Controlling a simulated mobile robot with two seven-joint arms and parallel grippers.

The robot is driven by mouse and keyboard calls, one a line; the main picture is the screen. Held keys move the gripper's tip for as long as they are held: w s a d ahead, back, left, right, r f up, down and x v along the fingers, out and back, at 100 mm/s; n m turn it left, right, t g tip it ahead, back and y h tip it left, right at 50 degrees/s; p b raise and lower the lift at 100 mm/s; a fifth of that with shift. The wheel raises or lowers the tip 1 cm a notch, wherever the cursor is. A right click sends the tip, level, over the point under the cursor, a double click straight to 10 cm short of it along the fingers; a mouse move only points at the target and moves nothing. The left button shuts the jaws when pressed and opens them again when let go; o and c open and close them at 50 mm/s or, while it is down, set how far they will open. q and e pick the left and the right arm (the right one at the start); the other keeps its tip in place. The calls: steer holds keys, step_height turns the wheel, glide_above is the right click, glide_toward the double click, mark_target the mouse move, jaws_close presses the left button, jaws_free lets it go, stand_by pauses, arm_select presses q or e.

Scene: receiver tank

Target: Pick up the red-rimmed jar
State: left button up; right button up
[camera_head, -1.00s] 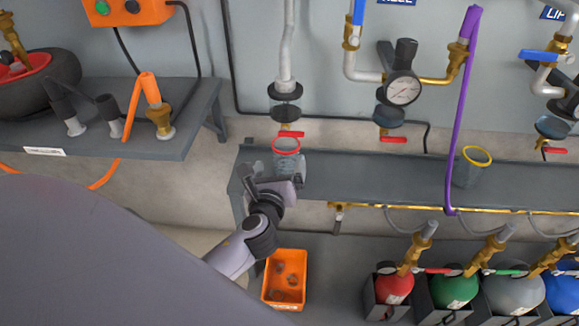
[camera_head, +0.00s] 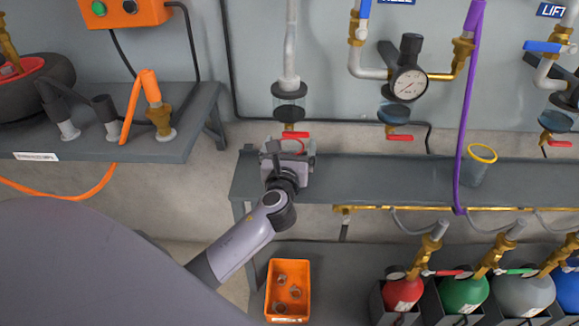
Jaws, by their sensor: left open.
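My left gripper (camera_head: 289,154) is over the left end of the grey shelf (camera_head: 350,178), its arm coming up from the lower left. Its jaws are open. The red-rimmed jar cannot be made out now; the gripper covers the spot where it stood on this shelf, under the left pipe with its clear bowl (camera_head: 289,100) and red lever (camera_head: 295,134). Whether the fingers are around the jar or only in front of it cannot be told. My right gripper is not in view.
A yellow-rimmed jar (camera_head: 476,167) stands farther right on the shelf, near a hanging purple hose (camera_head: 466,120). An orange bin (camera_head: 288,292) with several small items sits below. Gas bottles stand at lower right. The shelf between is clear.

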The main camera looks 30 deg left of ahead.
arm_select(q)
steer(key=shift+w+a, duration=0.35)
steer(key=shift+w, duration=0.2)
steer(key=c, duration=1.1)
steer(key=shift+r, duration=0.1)
steer(key=shift+c, duration=0.6)
steer(key=shift+r, duration=0.1)
